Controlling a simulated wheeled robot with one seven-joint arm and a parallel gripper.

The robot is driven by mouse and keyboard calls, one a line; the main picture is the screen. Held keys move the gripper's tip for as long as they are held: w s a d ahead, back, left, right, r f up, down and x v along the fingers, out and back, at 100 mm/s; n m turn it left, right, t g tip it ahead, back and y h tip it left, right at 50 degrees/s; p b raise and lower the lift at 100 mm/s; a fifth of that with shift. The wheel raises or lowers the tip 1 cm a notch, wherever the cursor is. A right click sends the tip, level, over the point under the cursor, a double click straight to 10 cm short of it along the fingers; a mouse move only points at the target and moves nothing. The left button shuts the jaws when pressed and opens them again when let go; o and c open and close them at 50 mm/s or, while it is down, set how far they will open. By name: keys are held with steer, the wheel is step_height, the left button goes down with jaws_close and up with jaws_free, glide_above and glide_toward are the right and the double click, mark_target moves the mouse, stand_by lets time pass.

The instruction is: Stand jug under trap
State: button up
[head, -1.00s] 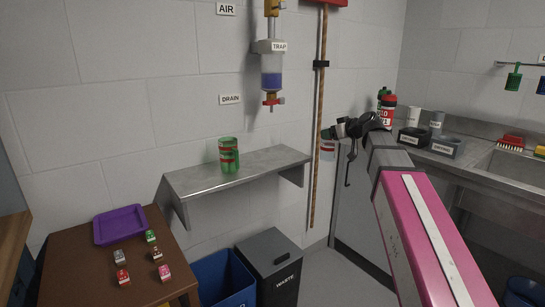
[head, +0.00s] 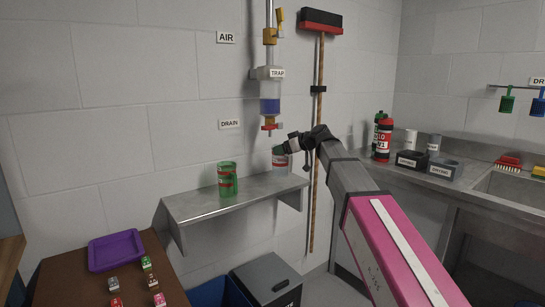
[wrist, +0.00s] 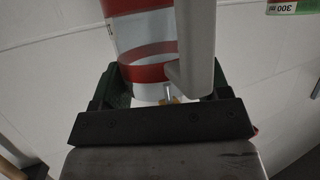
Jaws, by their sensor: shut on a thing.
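The trap (head: 270,90) hangs on the wall, a clear vessel holding blue liquid, with a red drain valve (head: 269,126) at its bottom. My gripper (head: 284,149) is shut on a pale jug with red bands (head: 279,161), just right of and below the valve. The held jug looks upright at the shelf's right end; I cannot tell whether it touches the shelf. In the wrist view the jug (wrist: 145,30) and its grey handle (wrist: 196,45) fill the upper middle.
A broom (head: 318,110) hangs right of the trap. Below the shelf stand a waste bin (head: 266,276) and a blue bin (head: 208,294). A purple tray (head: 116,250) lies on the brown table at left. A sink counter with bottles (head: 384,140) is at right. The shelf's middle is clear.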

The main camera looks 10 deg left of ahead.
steer(key=f+x, duration=0.1)
steer(key=x, duration=0.5)
steer(key=shift+d, duration=0.3)
steer(key=shift+s+f, duration=0.1)
steer(key=shift+f, duration=0.1)
steer(key=o, duration=1.2)
steer(key=shift+c, duration=0.2)
